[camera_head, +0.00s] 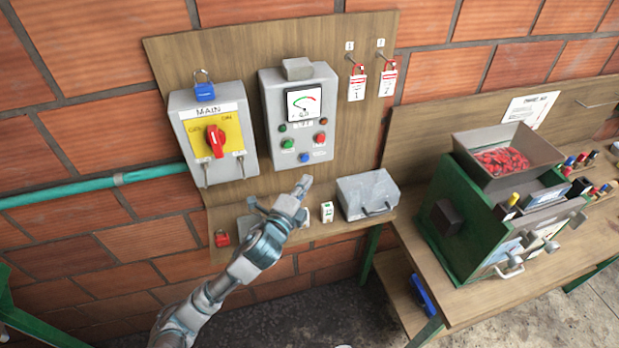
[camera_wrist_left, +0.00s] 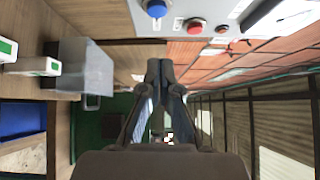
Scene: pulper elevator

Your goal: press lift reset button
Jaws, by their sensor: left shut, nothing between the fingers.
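A grey control box (camera_head: 268,115) with a dial gauge hangs on the wooden backboard. Its front carries a green button (camera_head: 288,144), a red button (camera_head: 320,138), small indicator lamps and a blue button (camera_head: 304,158) low in the middle. In the left wrist view the blue button (camera_wrist_left: 156,9) and the red button (camera_wrist_left: 194,26) show at the top edge. My left gripper (camera_head: 303,184) is shut and empty, below the blue button and apart from it. It also shows in the left wrist view (camera_wrist_left: 160,68). The button labels are too small to read. My right gripper is not in view.
A grey MAIN switch box (camera_head: 185,108) with a red knob and blue padlock is left of the control box. A grey metal case (camera_head: 368,193) and a red padlock (camera_head: 222,238) rest on the shelf below. A green machine (camera_head: 460,210) stands at right.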

